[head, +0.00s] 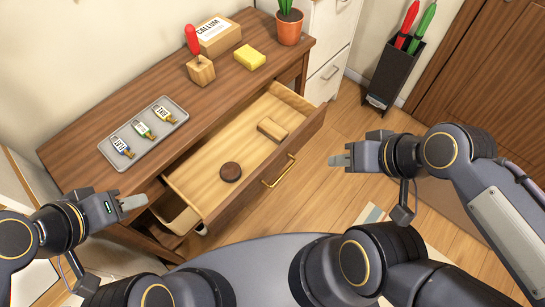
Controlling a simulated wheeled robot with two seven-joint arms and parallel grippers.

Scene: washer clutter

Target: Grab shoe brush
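A small tan wooden block (272,129), which looks like the shoe brush, lies in the open drawer (190,187) near its right end; I cannot make out bristles. A round dark brown piece (230,171) lies in the same drawer, to its lower left. My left gripper (133,202) is beside the drawer's left end, apart from it, with nothing seen in it. My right gripper (341,160) is to the right of the drawer front, apart from the block, with nothing seen in it. The finger gap of both grippers is unclear.
The wooden desk (90,137) holds a grey tray (108,150) with three tagged items, a yellow block (249,57), a box (219,37), a red-topped wooden holder (201,71) and a potted plant (289,27). A gold handle (279,171) sticks out from the drawer front.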

